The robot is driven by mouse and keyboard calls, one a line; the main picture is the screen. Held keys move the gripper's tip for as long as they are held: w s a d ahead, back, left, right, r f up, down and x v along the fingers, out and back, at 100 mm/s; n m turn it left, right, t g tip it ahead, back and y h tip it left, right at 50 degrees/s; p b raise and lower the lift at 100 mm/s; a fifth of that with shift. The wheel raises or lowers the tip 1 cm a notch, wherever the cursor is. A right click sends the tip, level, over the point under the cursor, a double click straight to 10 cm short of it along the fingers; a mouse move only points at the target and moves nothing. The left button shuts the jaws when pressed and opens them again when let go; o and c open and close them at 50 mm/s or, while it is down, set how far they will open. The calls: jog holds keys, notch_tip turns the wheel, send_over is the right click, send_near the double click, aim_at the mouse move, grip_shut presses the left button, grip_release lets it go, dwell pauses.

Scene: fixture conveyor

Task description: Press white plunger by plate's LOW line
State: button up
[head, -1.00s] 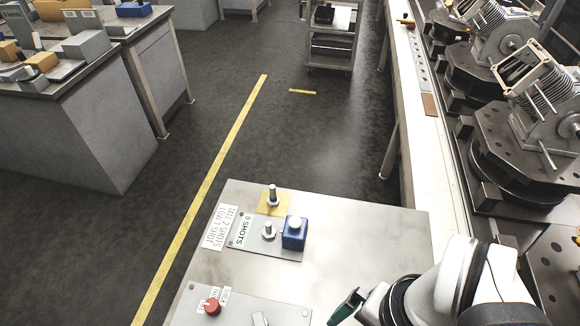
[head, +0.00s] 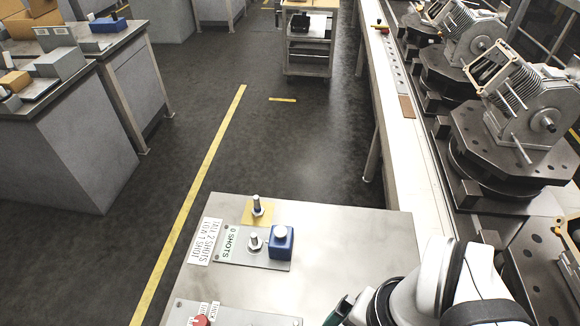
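A blue block with a round white plunger (head: 281,232) on top stands on a metal table. It sits at the right end of a small plate (head: 230,258) marked "0 SHOTS". A short metal post (head: 254,242) stands on that plate beside the block. A taller post (head: 257,206) stands behind on a yellow patch. A white card (head: 205,242) at the left seems to read "TALL 2 SHOTS, LOW 1 SHOT". At the bottom edge, a dark green part of what looks like my gripper (head: 340,311) shows beside my white arm, apart from the plunger. Its fingertips are not clear.
A red knob (head: 201,320) on another plate is cut off at the bottom edge. The metal table (head: 350,245) is bare right of the blue block. A conveyor with engine fixtures (head: 505,150) runs along the right. A cart (head: 308,50) stands far back.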

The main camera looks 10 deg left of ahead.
grip_shut()
dwell(1.4)
jog(key=shift+a, duration=0.1)
